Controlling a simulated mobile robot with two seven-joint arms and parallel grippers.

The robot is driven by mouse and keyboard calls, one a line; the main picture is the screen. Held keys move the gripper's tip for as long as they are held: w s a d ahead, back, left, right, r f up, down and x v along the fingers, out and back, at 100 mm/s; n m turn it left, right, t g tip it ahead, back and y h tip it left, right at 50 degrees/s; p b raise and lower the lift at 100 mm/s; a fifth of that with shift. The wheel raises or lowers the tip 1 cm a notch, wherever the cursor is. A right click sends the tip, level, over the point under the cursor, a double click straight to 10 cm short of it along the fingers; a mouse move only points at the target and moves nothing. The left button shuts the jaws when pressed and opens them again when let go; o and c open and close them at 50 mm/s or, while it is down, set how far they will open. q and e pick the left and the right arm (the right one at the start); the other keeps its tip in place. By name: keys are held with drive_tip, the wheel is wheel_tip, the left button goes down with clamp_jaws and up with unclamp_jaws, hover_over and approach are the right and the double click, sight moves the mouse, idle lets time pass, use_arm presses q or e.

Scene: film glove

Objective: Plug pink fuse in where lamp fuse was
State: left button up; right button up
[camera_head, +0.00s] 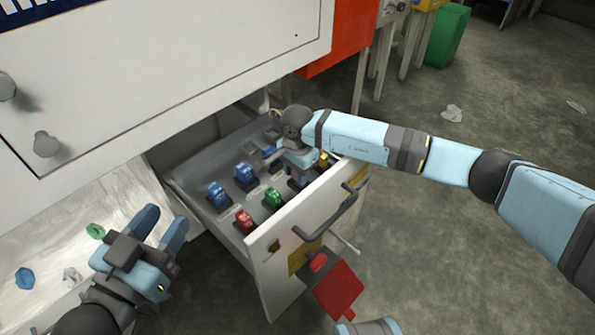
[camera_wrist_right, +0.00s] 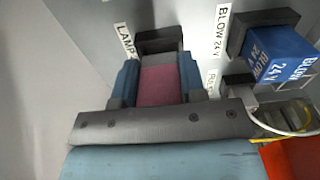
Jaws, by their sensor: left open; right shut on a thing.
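My right gripper (camera_head: 299,178) is down inside the open drawer (camera_head: 205,165). In the right wrist view its blue fingers (camera_wrist_right: 157,85) are shut on the pink fuse (camera_wrist_right: 159,86), one on each side. The fuse's far end is at a dark socket (camera_wrist_right: 160,40) beside the "LAMP" label (camera_wrist_right: 126,41). Whether the fuse is seated in the socket, and how deep, I cannot tell. In the head view the arm mostly hides the fuse. My left gripper (camera_head: 162,228) is open and empty, left of the drawer.
A blue "BLOW 24 V" fuse (camera_wrist_right: 282,55) stands close right of the socket. Other blue (camera_head: 217,194), green (camera_head: 273,197) and red (camera_head: 244,220) fuses stand in the drawer. The drawer front has a handle (camera_head: 335,215) and a red flap (camera_head: 337,291). Small scraps (camera_head: 25,278) lie at the left.

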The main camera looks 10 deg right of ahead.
drive_tip(key=shift+f, duration=0.1)
idle(0.3)
drive_tip(key=shift+f+b, duration=0.3)
drive_tip(key=shift+f, duration=0.1)
drive_tip(key=shift+f, duration=0.2)
drive_tip(key=shift+f+b, duration=0.3)
drive_tip(key=shift+b, duration=0.1)
drive_tip(key=o, duration=1.1)
drive_tip(key=shift+f, duration=0.1)
